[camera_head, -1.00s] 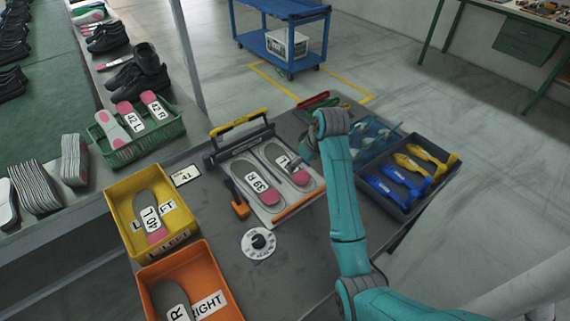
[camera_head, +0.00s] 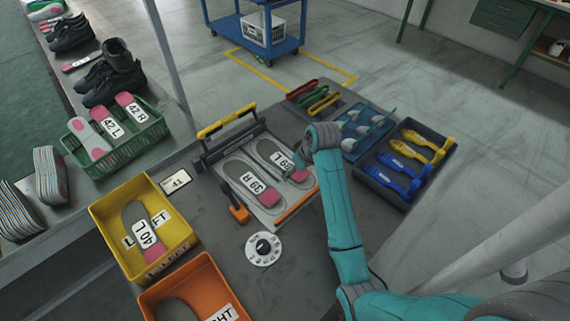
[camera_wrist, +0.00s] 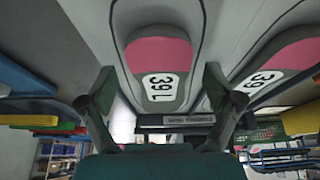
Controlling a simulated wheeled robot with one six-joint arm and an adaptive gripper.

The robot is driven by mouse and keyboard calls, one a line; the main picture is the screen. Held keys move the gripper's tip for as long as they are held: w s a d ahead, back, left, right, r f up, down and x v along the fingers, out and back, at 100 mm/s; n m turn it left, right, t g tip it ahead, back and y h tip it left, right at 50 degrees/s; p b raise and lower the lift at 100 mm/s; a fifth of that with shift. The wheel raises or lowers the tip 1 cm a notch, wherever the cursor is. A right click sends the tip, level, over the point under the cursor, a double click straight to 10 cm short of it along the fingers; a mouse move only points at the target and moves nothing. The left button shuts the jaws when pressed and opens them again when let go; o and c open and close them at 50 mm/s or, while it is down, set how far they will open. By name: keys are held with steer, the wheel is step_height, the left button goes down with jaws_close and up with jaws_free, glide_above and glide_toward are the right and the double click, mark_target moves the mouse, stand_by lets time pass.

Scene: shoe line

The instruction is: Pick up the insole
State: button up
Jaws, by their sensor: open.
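Two grey insoles with pink heels lie side by side on a pale board with an orange front edge (camera_head: 292,206). The left one in the head view is labelled 39 R (camera_head: 254,183); the right one is labelled 39 L (camera_head: 265,149). My gripper (camera_wrist: 160,88) is open and empty at the 39 L insole. In the wrist view the 39 L insole (camera_wrist: 160,52) fills the upper middle, its heel and label between the open fingers. The 39 R insole (camera_wrist: 285,62) shows to its right. In the head view my arm partly hides the 39 L heel. I cannot tell whether the fingers touch it.
A yellow bin (camera_head: 108,233) holds an insole marked 40 L. An orange bin (camera_head: 158,291), a round dial (camera_head: 263,249) and an orange-handled tool (camera_head: 238,212) are nearby. A black tray (camera_head: 372,178) with blue and yellow tools stands right of my arm.

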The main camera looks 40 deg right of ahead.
steer(key=c, duration=1.1)
steer(key=shift+c, duration=0.2)
